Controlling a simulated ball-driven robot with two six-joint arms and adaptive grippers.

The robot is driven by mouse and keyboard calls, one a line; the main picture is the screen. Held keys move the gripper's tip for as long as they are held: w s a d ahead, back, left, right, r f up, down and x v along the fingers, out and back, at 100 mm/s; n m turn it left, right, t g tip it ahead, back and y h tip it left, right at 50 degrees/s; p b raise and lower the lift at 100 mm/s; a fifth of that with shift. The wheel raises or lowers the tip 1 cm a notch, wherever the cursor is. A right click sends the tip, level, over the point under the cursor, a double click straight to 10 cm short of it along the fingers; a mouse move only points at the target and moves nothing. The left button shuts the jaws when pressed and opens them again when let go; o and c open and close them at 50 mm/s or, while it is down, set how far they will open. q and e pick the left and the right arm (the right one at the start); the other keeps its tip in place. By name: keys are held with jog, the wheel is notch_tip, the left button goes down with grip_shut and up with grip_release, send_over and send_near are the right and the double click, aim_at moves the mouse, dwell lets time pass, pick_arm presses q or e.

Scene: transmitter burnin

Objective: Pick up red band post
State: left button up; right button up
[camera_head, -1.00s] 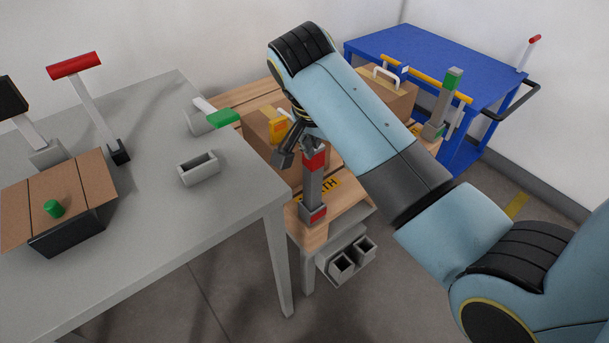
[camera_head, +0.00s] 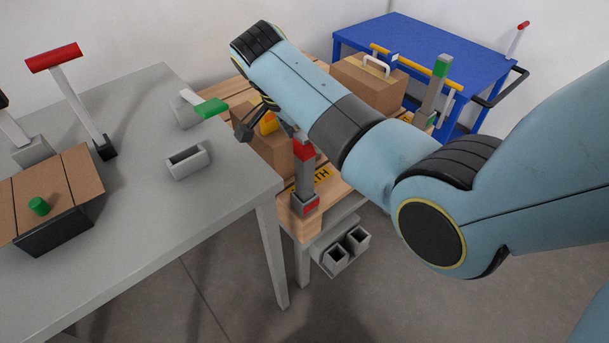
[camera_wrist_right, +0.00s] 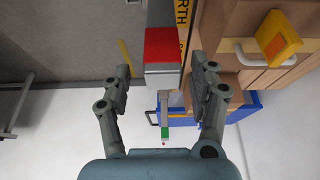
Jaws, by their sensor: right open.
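The red band post (camera_head: 303,175) is a grey upright with a red band near its top and red at its foot. It stands on the near end of the wooden bench. My right gripper (camera_head: 270,128) is partly hidden behind its own arm, just behind and left of the post's top. In the right wrist view, the open fingers (camera_wrist_right: 167,75) are wide apart and empty. The red band of the post (camera_wrist_right: 165,45) shows ahead, in line with the gap between them; I cannot tell its exact distance. My left gripper is not in view.
A cardboard box (camera_head: 265,150) with a yellow tag is close beside the gripper. A green band post (camera_head: 434,85) stands near the blue cart (camera_head: 440,45). The grey table (camera_head: 190,215) at left holds a small open holder (camera_head: 187,162) and a brown box (camera_head: 75,185).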

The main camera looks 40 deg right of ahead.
aim_at(305, 175)
jog(key=x, duration=0.4)
jog(key=shift+w+f+b, duration=0.15)
jog(key=shift+f+b, duration=0.15)
jog(key=shift+f, duration=0.1)
jog(key=shift+c, duration=0.2)
grip_shut()
